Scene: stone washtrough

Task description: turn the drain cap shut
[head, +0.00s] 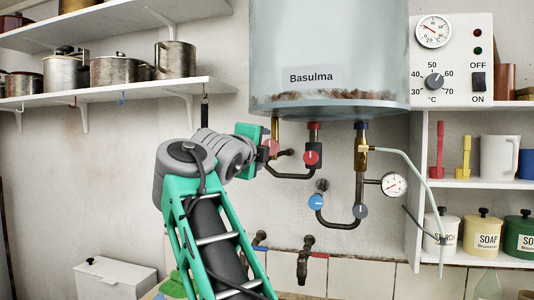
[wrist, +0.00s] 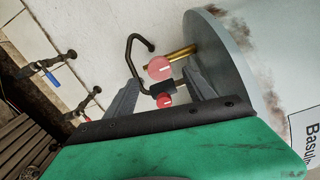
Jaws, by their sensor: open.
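A pinkish-red round cap, which I take as the drain cap (head: 272,147), sits at the end of a short brass pipe under the boiler. In the wrist view the drain cap (wrist: 159,68) faces me, near the fingertips. My gripper (head: 264,152) is open just left of the cap in the head view. In the wrist view the two grey fingers of my gripper (wrist: 163,80) spread on either side of the cap and a red valve knob (wrist: 164,100). No contact with the cap is visible. I cannot tell how far it is turned.
The grey boiler (head: 330,60) hangs close above my gripper. Its red valve (head: 311,157), blue valve (head: 316,202) and dark pipes stand to the right. A brass valve with a hose (head: 361,145) and a gauge (head: 394,185) are farther right. Shelves with pots (head: 120,72) are at left.

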